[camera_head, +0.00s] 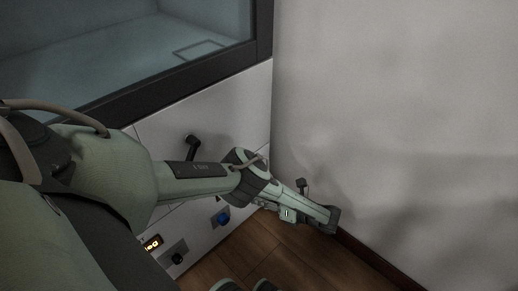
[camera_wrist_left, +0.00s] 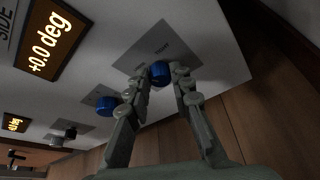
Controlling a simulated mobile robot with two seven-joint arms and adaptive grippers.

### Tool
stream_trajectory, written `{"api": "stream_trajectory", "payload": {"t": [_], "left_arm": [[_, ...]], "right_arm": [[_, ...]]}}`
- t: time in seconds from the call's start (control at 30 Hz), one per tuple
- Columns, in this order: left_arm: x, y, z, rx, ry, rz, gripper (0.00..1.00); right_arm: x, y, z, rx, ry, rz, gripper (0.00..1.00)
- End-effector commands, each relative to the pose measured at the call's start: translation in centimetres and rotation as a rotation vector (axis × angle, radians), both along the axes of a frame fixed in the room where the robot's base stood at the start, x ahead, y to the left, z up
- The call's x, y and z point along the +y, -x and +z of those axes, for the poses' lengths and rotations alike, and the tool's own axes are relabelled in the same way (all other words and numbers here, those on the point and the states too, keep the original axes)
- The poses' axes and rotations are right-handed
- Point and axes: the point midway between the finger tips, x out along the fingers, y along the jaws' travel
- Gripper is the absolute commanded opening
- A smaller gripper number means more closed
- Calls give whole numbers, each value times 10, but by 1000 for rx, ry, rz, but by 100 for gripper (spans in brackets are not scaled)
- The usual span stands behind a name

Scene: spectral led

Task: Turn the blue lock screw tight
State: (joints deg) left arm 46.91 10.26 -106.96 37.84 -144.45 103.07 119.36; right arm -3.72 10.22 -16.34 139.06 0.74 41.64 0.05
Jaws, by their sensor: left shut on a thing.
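In the left wrist view a blue knob (camera_wrist_left: 160,72) stands out from a grey labelled plate on the white panel. The fingertips of my left gripper (camera_wrist_left: 166,75) are on both sides of this knob and shut on it. A second blue knob (camera_wrist_left: 106,106) sits to the left, beside the left finger and outside the grip. In the head view one blue knob (camera_head: 223,217) shows below my left arm. My left fingertips and the held knob are hidden behind the arm there. My right gripper is not in view.
A display reading "+0.0 deg" (camera_wrist_left: 48,42) is at the upper left of the wrist view. A second display (camera_head: 152,243) and a black knob (camera_head: 178,252) are lower on the panel. A grey wall (camera_head: 400,130) stands right of the panel, above a wooden floor (camera_head: 275,260).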

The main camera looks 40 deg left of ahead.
Motion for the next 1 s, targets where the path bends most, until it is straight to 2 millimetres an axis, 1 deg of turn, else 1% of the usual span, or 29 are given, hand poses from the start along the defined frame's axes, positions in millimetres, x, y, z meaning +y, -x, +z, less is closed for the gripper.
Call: {"api": "stream_trajectory", "payload": {"t": [0.03,0.2,0.4,0.9,0.93,1.0], "left_arm": [[-3,0,-1,31,-1,-1,0],[-3,0,-1,121,-8,0,0],[-3,-1,-1,185,-13,-1,0],[-3,-1,-2,206,-13,-2,0],[-3,-1,-2,206,-13,-2,24],[-3,-1,-2,205,-14,-2,33]], "right_arm": [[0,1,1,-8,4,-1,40],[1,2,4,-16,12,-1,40],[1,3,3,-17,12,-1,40],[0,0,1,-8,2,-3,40],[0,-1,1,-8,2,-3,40],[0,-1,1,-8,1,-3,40]]}}
